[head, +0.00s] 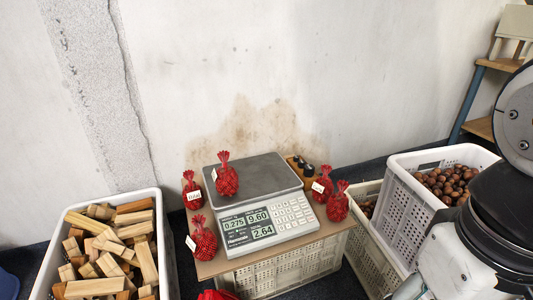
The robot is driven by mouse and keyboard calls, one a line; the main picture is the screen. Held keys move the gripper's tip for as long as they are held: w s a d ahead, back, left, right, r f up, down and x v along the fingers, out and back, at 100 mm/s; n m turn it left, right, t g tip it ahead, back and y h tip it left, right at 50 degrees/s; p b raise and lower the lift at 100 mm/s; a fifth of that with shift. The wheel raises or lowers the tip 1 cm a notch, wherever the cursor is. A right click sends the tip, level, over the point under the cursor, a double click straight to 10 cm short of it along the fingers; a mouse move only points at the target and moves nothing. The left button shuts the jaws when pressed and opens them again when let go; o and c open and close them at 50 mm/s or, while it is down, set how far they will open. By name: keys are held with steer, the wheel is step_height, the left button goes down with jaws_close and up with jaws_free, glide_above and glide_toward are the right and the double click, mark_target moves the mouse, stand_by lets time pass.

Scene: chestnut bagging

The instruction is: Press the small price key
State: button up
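A grey scale (262,176) stands on a board over a crate. Its front panel has a lit display (247,226) that reads 0.275, 9.60 and 2.64. To the right of the display is a keypad (290,213) of small pale keys. The key labels are too small to read, so I cannot tell which is the small price key. A red net bag (227,180) with a tag stands on the left part of the scale's plate. My arm shows at the right edge, but my gripper is not in view.
Tagged red bags (193,193) stand on the board on both sides of the scale. Dark knobs (309,170) sit behind it. A white crate of chestnuts (404,210) is at right, a crate of wood blocks (165,250) at left. The wall is close behind.

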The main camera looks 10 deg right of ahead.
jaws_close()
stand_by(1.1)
